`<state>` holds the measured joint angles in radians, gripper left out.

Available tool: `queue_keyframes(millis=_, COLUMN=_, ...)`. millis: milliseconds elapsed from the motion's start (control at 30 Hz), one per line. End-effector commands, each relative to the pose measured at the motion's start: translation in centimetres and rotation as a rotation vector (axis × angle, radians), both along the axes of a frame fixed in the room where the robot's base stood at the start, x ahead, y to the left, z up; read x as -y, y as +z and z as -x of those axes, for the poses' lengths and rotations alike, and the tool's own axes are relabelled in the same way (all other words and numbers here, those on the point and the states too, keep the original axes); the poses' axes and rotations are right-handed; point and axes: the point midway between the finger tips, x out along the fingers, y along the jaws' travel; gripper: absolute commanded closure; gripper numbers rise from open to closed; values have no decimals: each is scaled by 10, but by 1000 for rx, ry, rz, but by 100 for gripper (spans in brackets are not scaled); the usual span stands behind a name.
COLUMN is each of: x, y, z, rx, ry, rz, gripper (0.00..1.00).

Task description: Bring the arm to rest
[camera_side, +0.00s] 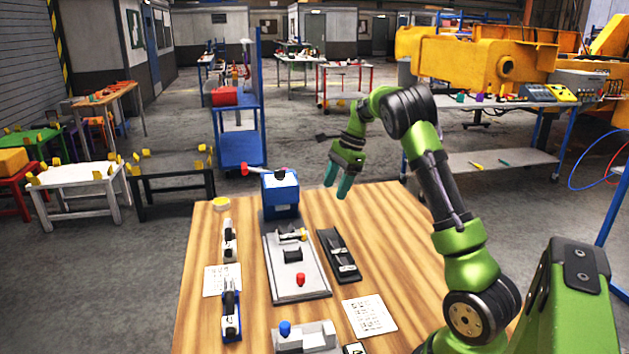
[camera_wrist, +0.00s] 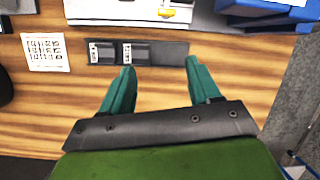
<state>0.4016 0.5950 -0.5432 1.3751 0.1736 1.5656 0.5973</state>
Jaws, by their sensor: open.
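My gripper (camera_side: 340,182) is raised above the far right part of the wooden table (camera_side: 390,235) in the side view. Its two teal fingers point down, apart and empty. In the wrist view my gripper (camera_wrist: 160,75) shows its fingers spread, with bare wood between and below them. Just beyond the fingertips is a black tray (camera_side: 338,256) holding small dark pieces with pale labels; it also shows in the wrist view (camera_wrist: 172,50). The fingers look clear of it.
A grey plate fixture (camera_side: 298,283) with a blue block (camera_side: 281,192) at its far end stands left of the tray. Blue-and-white tools (camera_side: 231,312), printed sheets (camera_side: 369,316) and a blue-knobbed fixture (camera_side: 303,338) lie around it. The table's right side is mostly clear.

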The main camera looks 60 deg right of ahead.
Motion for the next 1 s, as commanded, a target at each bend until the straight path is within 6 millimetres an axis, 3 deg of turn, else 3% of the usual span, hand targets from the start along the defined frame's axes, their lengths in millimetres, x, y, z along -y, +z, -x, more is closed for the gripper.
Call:
queue_keyframes(millis=167, x=-58, y=17, z=17, rx=103, ry=326, rz=104, gripper=38)
queue_keyframes(millis=367, x=-146, y=42, z=43, rx=246, ry=748, rz=258, gripper=38)
queue_keyframes(millis=600, x=-248, y=59, z=99, rx=419, ry=1240, rz=505, gripper=38)
queue_keyframes(millis=800, x=-300, y=61, z=144, rx=531, ry=1493, rz=686, gripper=38)
queue_keyframes(millis=1000, x=-321, y=72, z=162, rx=604, ry=1554, rz=758, gripper=38)
